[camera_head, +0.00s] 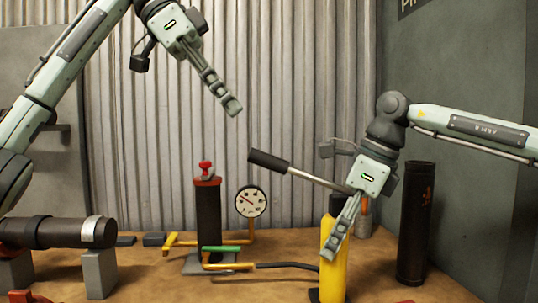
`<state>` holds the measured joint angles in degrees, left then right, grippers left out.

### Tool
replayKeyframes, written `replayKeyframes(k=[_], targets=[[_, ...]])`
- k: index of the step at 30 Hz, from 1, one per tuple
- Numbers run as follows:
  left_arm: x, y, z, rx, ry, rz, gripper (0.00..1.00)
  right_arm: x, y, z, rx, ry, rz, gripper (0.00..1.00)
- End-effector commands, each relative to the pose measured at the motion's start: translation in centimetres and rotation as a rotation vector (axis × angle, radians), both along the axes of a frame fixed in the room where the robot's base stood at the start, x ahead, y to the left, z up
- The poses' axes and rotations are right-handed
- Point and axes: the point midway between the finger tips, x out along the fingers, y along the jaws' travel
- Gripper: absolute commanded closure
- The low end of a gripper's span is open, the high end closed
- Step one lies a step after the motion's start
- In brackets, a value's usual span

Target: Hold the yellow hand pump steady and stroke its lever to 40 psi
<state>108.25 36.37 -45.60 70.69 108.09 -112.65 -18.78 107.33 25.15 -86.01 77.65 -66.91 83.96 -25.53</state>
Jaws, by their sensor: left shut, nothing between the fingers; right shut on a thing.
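The yellow hand pump (333,262) stands upright at the front right of the bench. Its lever, with a black grip (269,160) and a silver rod, slants up to the left from the pump's top. My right gripper (331,255) points down and is shut on the pump's yellow body, hiding part of it. My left gripper (235,108) is shut and empty, in the air above and to the left of the lever grip, apart from it. A round pressure gauge (251,201) stands behind the pump to the left; its reading is too small to tell.
A dark riser cylinder (208,218) with a red top stands left of the gauge. A black hose (288,265) runs to the pump. A dark pipe (55,232) lies on blocks at the left. A tall dark tube (415,225) stands right of the pump.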

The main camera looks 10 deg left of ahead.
Motion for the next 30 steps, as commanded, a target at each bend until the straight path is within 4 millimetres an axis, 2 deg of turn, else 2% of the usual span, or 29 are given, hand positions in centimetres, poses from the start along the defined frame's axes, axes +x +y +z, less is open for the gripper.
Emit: replayKeyframes(k=[5,18,30], targets=[[0.2,-0.6,-0.9,0.003,0.002,-0.001,1.0,0.1,-0.1,0.0,-0.001,-0.001,-0.002,1.0],[1.1,-3.5,-4.9,0.002,0.001,-0.001,1.0,0.1,-0.1,0.0,-0.001,-0.001,-0.002,1.0],[1.3,-4.0,-5.7,0.001,0.002,0.0,1.0,0.1,-0.1,0.0,-0.001,-0.001,-0.002,1.0]])
